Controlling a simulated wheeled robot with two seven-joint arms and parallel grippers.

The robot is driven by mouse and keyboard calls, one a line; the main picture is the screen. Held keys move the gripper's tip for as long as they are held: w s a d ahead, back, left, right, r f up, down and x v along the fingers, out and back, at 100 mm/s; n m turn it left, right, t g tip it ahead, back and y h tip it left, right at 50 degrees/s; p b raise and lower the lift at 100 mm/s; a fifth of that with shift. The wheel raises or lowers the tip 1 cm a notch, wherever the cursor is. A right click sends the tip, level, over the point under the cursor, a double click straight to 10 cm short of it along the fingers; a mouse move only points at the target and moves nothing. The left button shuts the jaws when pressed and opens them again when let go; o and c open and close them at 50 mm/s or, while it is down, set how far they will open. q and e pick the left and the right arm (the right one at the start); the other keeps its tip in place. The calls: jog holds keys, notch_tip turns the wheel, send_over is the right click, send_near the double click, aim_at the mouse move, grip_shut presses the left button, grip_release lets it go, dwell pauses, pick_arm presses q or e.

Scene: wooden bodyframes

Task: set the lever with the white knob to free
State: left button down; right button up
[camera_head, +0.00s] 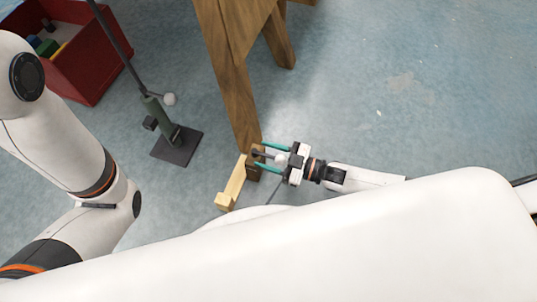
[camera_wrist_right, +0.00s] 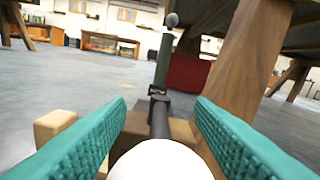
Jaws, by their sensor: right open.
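The white knob (camera_head: 281,159) sits at the end of a short dark lever (camera_head: 262,154) that comes out of a brown wooden block (camera_head: 253,170). My right gripper (camera_head: 259,154) is open, with one teal finger on each side of the lever and knob. In the right wrist view the white knob (camera_wrist_right: 160,161) is large and low between the fingers, and the dark lever shaft (camera_wrist_right: 159,116) runs away from it. I cannot tell whether either finger touches the knob. No free or locked marking is readable. My left arm shows at the left, but its gripper is out of view.
A pale wooden piece (camera_head: 233,184) adjoins the block. A wooden trestle leg (camera_head: 240,105) stands just behind it. A dark stand (camera_head: 177,145) with a grey ball is to the left, near a red bin (camera_head: 88,68). The floor at right is clear.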

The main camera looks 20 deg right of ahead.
grip_shut()
